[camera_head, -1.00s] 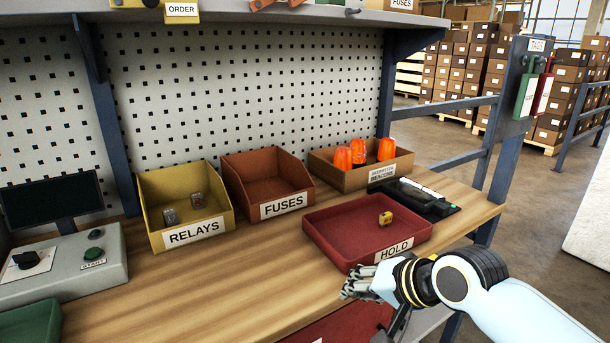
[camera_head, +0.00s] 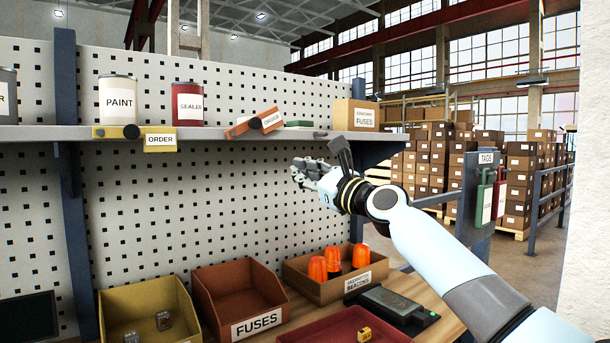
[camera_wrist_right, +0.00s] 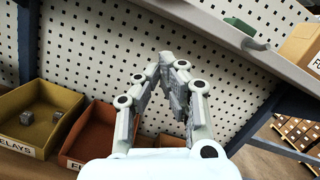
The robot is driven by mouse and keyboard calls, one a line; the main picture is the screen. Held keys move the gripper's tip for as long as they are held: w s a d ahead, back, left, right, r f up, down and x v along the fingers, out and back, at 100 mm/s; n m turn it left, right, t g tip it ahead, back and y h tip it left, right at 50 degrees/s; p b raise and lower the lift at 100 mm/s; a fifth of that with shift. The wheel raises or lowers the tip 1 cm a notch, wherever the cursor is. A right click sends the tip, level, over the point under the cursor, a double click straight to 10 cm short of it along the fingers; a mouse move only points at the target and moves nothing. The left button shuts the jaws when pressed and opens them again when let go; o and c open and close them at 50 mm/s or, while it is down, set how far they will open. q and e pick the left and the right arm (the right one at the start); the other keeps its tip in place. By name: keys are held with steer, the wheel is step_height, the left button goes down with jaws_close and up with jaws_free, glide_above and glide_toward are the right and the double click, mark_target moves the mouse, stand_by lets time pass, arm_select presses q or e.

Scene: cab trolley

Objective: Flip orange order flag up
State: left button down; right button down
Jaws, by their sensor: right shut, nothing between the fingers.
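An orange flag-like piece (camera_head: 254,123) with a dark round knob and a small unreadable label sits tilted at the shelf's front edge. Left of it, a yellow bar (camera_head: 108,132) with a black knob runs along the same edge, with a yellow plate marked ORDER (camera_head: 160,143) at its right end. My right gripper (camera_head: 300,172) is shut and empty, below the shelf edge and to the right of the orange piece, apart from it. Its closed fingers (camera_wrist_right: 173,66) show against the pegboard in the right wrist view, where the orange piece is not visible. My left gripper is not in view.
The shelf (camera_head: 215,132) carries a paint can (camera_head: 118,101), a red sealer can (camera_head: 187,103) and a fuses box (camera_head: 356,115). Below stand a yellow bin (camera_head: 150,300), a fuses bin (camera_head: 238,293) and a beacons box (camera_head: 336,284). Space before the pegboard is free.

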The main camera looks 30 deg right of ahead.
mark_target(259, 127)
steer(key=w+a+r+p, duration=0.2)
steer(key=w+a+r, duration=0.1)
steer(key=w+r, duration=0.2)
steer(key=shift+w+a+p, duration=0.2)
steer(key=shift+w+p, duration=0.05)
steer(key=shift+p, duration=0.05)
steer(key=shift+f, duration=0.1)
steer(key=shift+d+r+n, duration=0.1)
steer(key=shift+r+n, duration=0.25)
steer(key=shift+n, duration=0.15)
